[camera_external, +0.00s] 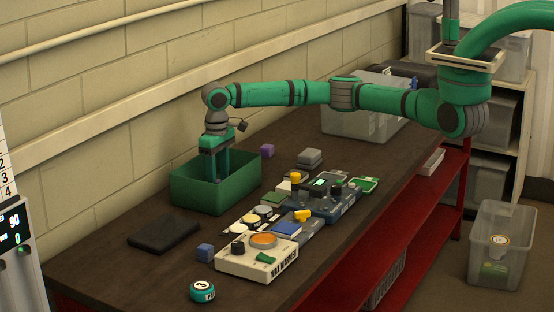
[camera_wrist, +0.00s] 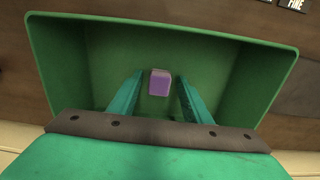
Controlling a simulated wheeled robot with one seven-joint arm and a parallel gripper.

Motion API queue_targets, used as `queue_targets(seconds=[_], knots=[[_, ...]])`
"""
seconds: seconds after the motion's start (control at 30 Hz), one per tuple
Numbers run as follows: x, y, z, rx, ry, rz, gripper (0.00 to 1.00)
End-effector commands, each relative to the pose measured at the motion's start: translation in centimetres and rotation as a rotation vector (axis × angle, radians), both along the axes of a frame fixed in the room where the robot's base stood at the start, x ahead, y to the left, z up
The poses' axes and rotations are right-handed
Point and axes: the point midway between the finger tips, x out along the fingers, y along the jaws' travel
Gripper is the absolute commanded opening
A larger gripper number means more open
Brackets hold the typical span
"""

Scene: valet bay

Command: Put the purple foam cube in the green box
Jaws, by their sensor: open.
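The green box (camera_external: 245,189) stands open on the dark workbench, against the wall side. My gripper (camera_external: 218,176) points down into it, with its fingertips hidden behind the near wall. In the wrist view, a purple foam cube (camera_wrist: 160,83) is inside the green box (camera_wrist: 265,75), between my two spread fingers. A gap shows on each side of it, so my gripper is open and not clamped on it. Whether the cube touches the box floor is hard to tell.
Control boxes (camera_external: 257,262) and small items crowd the bench right of the green box. A clear bin (camera_external: 362,122) stands at the far end.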

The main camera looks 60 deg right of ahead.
Motion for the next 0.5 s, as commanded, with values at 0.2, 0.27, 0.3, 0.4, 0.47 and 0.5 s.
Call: queue_targets(seconds=[0.2, 0.27, 0.3, 0.4, 0.47, 0.5], knots=[[0.0, 0.1, 4.1, 0.001, -0.001, 0.001, 0.44], [0.0, 0.1, 5.4, 0.001, -0.001, 0.001, 0.44], [0.0, 0.1, 6.2, 0.002, -0.001, 0.001, 0.44], [0.0, 0.1, 8.0, 0.000, -0.001, 0.000, 0.44], [0.0, 0.1, 8.9, 0.001, -0.001, 0.001, 0.44], [0.0, 0.1, 9.4, 0.000, -0.001, 0.001, 0.44]])
